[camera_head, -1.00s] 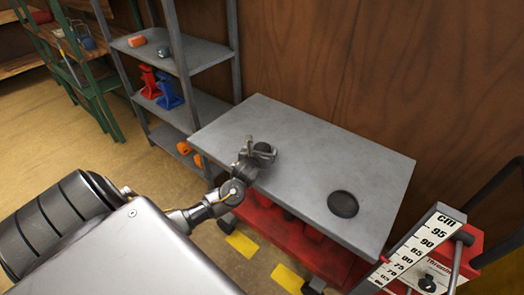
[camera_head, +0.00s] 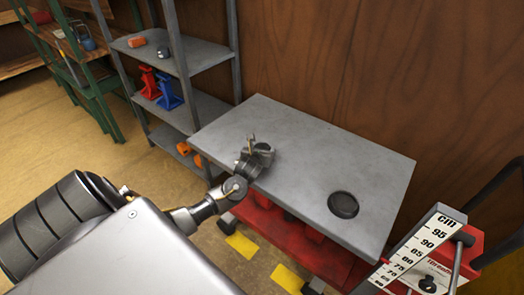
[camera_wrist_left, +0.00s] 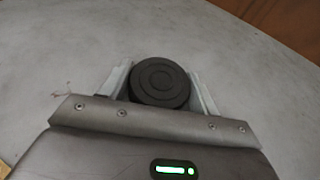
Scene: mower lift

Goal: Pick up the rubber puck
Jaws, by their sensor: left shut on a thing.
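The rubber puck (camera_wrist_left: 160,82), black and round with concentric rings on its top, sits between the two pale fingers of my left gripper in the left wrist view. My left gripper (camera_head: 262,150) is shut on it, over the left part of the grey table top (camera_head: 310,150). In the head view the puck is mostly hidden by the gripper. I cannot tell whether it touches the table or is just above it. My right gripper is not in view.
A dark round disc (camera_head: 343,205) lies on the table's right part. A red frame with a height scale (camera_head: 425,243) stands at the right. A grey shelf (camera_head: 195,55) with red and blue stands is behind left. The table's middle is clear.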

